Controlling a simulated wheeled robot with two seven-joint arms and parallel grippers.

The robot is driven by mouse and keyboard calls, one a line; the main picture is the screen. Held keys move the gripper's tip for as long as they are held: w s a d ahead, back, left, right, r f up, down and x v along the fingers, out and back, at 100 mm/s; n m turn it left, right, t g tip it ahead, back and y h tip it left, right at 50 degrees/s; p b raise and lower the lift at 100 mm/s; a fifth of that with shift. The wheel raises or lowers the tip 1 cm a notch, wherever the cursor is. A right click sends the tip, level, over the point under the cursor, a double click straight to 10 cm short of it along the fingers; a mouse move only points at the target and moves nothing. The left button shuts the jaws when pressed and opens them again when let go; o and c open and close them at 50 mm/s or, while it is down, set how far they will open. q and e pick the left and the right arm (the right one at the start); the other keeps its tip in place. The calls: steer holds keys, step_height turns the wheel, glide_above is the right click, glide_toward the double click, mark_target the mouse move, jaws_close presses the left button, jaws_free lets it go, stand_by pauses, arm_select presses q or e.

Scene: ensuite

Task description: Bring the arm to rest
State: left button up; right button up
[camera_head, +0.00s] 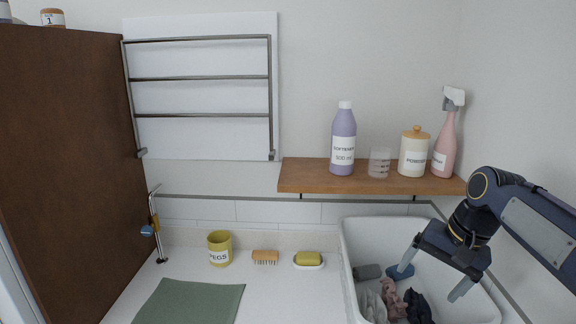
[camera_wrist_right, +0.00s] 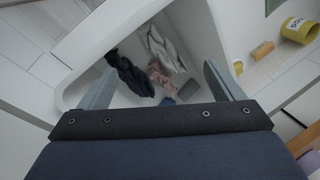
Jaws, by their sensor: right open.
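My right gripper (camera_head: 432,272) is open and empty, held above the right part of the white basin. Its two fingers are spread apart and point down; in the right wrist view the open jaws (camera_wrist_right: 165,88) frame the basin below. The right arm comes in from the right edge of the head view. The white basin (camera_head: 475,305) holds a dark cloth (camera_head: 418,306), a pink cloth (camera_head: 392,298), a pale cloth (camera_head: 372,306), a grey item (camera_head: 367,272) and a blue item (camera_head: 400,272). My left gripper is not in view.
A wooden shelf (camera_head: 300,176) above the basin bears a softener bottle (camera_head: 343,140), a clear cup (camera_head: 380,162), a powder jar (camera_head: 413,154) and a pink spray bottle (camera_head: 445,145). A yellow peg pot (camera_head: 219,248), brush (camera_head: 265,257), soap dish (camera_head: 308,266) and green mat (camera_head: 190,301) lie on the counter.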

steer(key=s+a+f+n+t, duration=0.1)
steer(key=s+a+f, duration=0.1)
steer(key=s, duration=0.6)
steer(key=s+a+f+n+t, duration=0.1)
steer(key=s+a+f+n, duration=0.1)
steer(key=s+f, duration=0.3)
steer(key=s+a+f+n+t, duration=0.1)
steer(key=s+a+f, duration=0.2)
steer(key=s, duration=0.8)
steer(key=shift+f+n+y, duration=0.3)
steer(key=shift+f+y, duration=0.1)
steer(key=shift+f, duration=0.25)
